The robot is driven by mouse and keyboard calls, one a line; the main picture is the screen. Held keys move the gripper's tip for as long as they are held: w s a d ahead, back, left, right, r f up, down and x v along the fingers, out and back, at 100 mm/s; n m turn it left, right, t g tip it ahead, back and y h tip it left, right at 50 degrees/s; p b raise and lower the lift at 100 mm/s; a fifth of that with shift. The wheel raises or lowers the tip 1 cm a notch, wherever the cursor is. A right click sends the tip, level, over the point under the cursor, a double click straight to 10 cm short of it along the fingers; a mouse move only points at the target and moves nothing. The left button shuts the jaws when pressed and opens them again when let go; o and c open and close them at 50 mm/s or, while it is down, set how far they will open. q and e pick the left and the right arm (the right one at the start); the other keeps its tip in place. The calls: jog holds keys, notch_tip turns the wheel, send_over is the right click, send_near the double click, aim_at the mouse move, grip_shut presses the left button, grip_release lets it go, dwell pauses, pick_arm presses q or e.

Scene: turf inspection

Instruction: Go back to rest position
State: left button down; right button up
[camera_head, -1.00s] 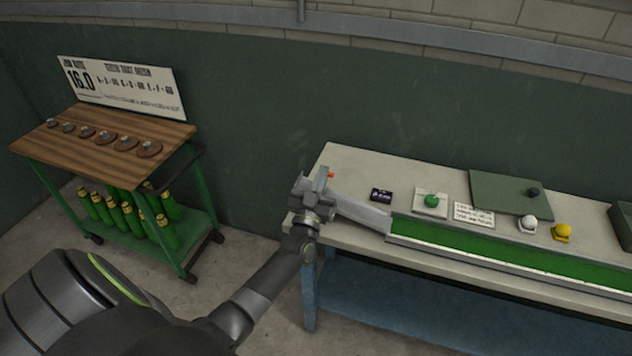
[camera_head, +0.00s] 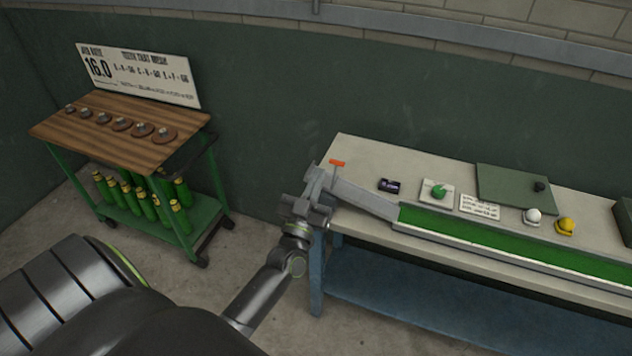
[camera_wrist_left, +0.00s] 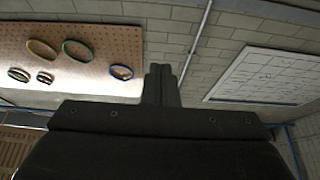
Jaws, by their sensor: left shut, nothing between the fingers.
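My left gripper (camera_head: 306,205) is at the left end of the workbench, in front of the raised end of the grey ramp. In the left wrist view its fingers (camera_wrist_left: 160,82) are together with nothing between them, and a wall and pegboard show beyond. My left arm reaches in from the lower left of the head view. My right gripper is not in view.
The workbench (camera_head: 380,158) carries a green turf lane (camera_head: 480,238), an orange piece (camera_head: 337,163), a white ball (camera_head: 532,215) and a yellow ball (camera_head: 566,226). A green cart (camera_head: 150,140) with several discs and bottles stands left. Floor between them is clear.

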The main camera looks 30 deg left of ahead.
pick_arm(q)
jog(key=shift+s, duration=0.1)
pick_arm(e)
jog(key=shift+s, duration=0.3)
pick_arm(q)
jog(key=s+f+m+g+h+b, duration=0.1)
jog(key=s+f+g, duration=0.25)
jog(key=f, duration=0.95)
jog(key=s+f+m+g+h+b, duration=0.1)
jog(key=s+f+g+h, duration=0.2)
jog(key=f, duration=1)
jog(key=s+f+g+b, duration=0.1)
jog(key=s+f+g, duration=0.35)
jog(key=f, duration=0.75)
jog(key=s+f+g, duration=0.3)
jog(key=s+f, duration=0.4)
jog(key=s, duration=0.4)
jog(key=s+d+f+g+b, duration=0.1)
jog(key=s+f+g, duration=0.2)
jog(key=s+f, duration=0.3)
jog(key=s+f+g+b, duration=0.1)
jog(key=s+f+g, duration=0.3)
jog(key=s, duration=1.2)
notch_tip(320, 180, down, 4)
jog(key=shift+d+r, duration=0.15)
jog(key=shift+d, duration=0.15)
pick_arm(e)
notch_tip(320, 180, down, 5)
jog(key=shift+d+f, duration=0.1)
